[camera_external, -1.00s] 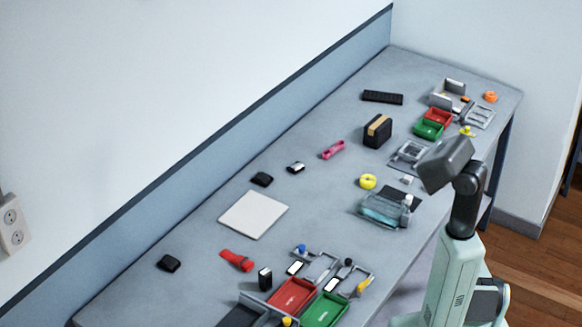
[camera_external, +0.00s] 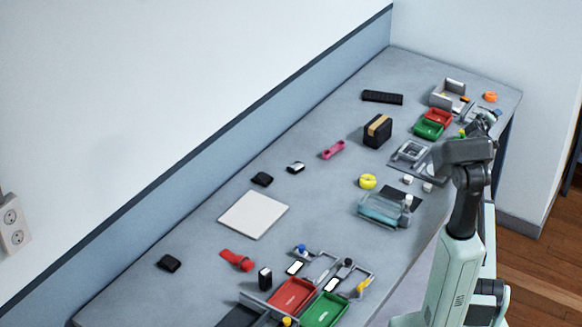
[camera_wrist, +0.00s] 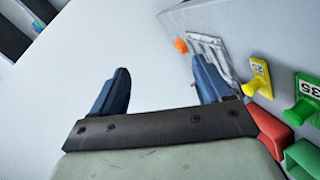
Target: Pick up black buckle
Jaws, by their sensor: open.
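Small black pieces lie on the grey table: one at the near left (camera_external: 168,263), one beyond the white board (camera_external: 262,179), and one with a pale patch (camera_external: 296,167) beside that. I cannot tell which is the black buckle. My gripper (camera_wrist: 160,68) is open and empty, with blue fingers spread apart in the wrist view. In the external view it is near the far right edge of the table, well away from these black pieces, and partly hidden by my wrist. No black buckle can be made out in the wrist view.
A white board (camera_external: 253,215) and red strap (camera_external: 236,260) lie at the left. Red (camera_external: 293,294) and green (camera_external: 325,310) bins stand in front. A black box (camera_external: 377,131) stands mid-table.

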